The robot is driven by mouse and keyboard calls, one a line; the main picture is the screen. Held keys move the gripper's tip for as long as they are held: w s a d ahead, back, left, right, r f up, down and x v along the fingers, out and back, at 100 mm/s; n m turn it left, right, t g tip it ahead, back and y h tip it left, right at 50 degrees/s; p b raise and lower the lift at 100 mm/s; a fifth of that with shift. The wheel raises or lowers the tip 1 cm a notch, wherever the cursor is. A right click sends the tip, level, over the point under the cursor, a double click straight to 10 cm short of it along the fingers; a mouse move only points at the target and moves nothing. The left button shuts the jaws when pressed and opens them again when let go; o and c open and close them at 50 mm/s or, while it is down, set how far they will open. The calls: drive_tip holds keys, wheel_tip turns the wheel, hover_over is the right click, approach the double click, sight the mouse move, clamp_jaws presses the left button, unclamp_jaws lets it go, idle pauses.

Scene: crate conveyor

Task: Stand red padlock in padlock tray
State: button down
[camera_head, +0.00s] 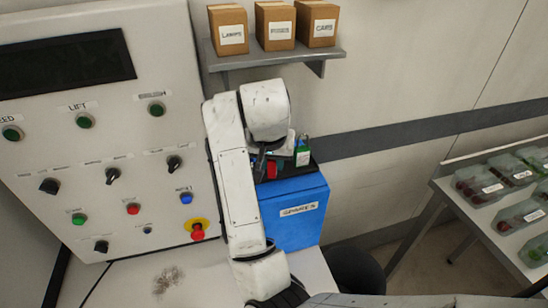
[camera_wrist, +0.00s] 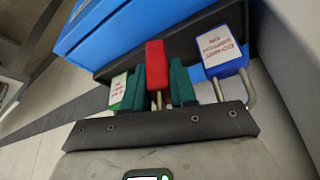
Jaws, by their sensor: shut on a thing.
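A red padlock (camera_wrist: 156,62) is between the two dark fingers of my gripper (camera_wrist: 159,84), with its metal shackle toward the wrist camera. My gripper is shut on it. In the head view the red padlock (camera_head: 272,171) shows partly, below my wrist at the black tray (camera_head: 311,168). The black tray also shows behind the padlocks in the wrist view (camera_wrist: 188,43). I cannot tell whether the red padlock touches the tray.
A blue padlock with a white label (camera_wrist: 222,50) is close to the right, and a green labelled padlock (camera_wrist: 118,91) close to the left in the wrist view. The tray is on a blue SPARES cabinet (camera_head: 290,220). A control panel (camera_head: 100,160) stands left; a shelf (camera_head: 270,60) with boxes is above.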

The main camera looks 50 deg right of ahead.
drive_tip(key=shift+w+d, duration=0.25)
drive_tip(key=shift+d, duration=0.2)
drive_tip(key=shift+w+d+f, duration=0.1)
drive_tip(key=shift+w+d, duration=0.25)
drive_tip(key=shift+d, duration=0.2)
drive_tip(key=shift+w+d, duration=0.3)
drive_tip(key=shift+d, duration=0.2)
drive_tip(key=shift+a+f, duration=0.1)
drive_tip(key=shift+f, duration=0.55)
drive_tip(key=shift+f, duration=0.1)
drive_tip(key=c, duration=0.9)
unclamp_jaws()
